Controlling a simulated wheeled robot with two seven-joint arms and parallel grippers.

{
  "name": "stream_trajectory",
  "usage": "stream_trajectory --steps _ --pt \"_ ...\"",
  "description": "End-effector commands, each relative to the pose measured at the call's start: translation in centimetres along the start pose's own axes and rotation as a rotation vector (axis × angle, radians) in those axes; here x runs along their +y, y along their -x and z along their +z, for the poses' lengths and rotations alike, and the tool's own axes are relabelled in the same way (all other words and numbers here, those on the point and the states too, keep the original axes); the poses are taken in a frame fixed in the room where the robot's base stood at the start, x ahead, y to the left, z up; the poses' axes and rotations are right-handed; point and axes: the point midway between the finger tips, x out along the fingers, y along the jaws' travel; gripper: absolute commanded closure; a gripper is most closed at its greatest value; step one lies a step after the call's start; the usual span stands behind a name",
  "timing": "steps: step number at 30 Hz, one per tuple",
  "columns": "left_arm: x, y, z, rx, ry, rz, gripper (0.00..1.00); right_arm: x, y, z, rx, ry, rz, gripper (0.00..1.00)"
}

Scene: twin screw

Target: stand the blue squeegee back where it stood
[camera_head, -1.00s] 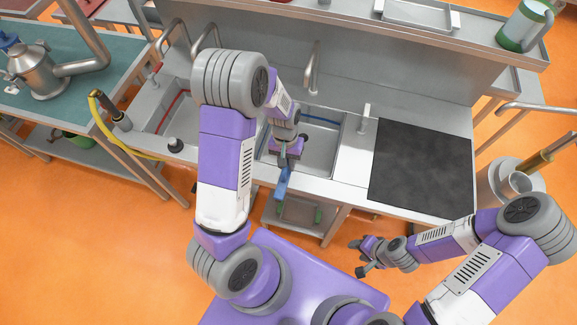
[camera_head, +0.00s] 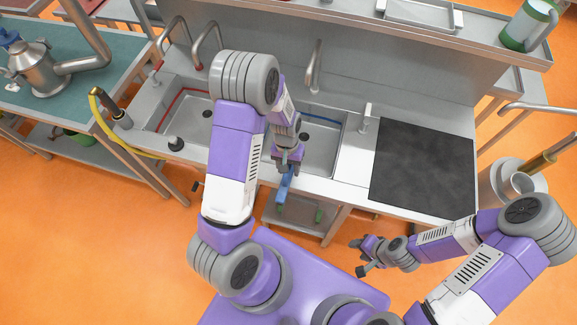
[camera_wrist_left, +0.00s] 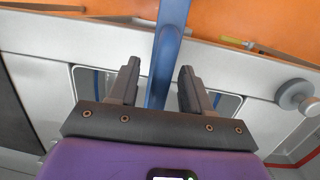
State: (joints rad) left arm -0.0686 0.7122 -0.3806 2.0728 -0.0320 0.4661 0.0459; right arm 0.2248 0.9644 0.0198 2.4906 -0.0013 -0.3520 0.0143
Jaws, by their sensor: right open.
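The blue squeegee (camera_head: 285,185) is at my left gripper (camera_head: 288,165), in front of the sink counter's front edge. In the left wrist view its blue bar (camera_wrist_left: 167,45) runs between the two fingers of my left gripper (camera_wrist_left: 160,78). The squeegee's lower end is hard to make out in the head view. My right gripper (camera_head: 362,257) is open and empty, low over the floor to the right.
The steel sink counter (camera_head: 350,165) has two basins, taps and a black mat (camera_head: 422,165). A lower shelf (camera_head: 300,215) with green items is below the counter. A side table (camera_head: 130,70) with a metal pot (camera_head: 40,75) stands left. Orange floor lies open in front.

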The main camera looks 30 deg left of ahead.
Motion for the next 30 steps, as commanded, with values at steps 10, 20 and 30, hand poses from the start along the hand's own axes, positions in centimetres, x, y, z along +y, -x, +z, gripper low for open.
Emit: stream_trajectory --steps 10,20,30 --pt "0.1 0.8 0.0 0.002 0.0 0.0 0.51 -0.2 0.4 0.0 0.0 0.0 0.0 0.51" --pt "0.1 7.5 -0.1 0.007 -0.001 0.002 0.51 -0.1 0.3 0.0 0.0 0.0 0.0 0.51" --pt "0.0 12.1 0.0 0.001 0.0 0.0 0.51 -0.1 0.3 0.0 0.0 0.0 0.0 0.51"
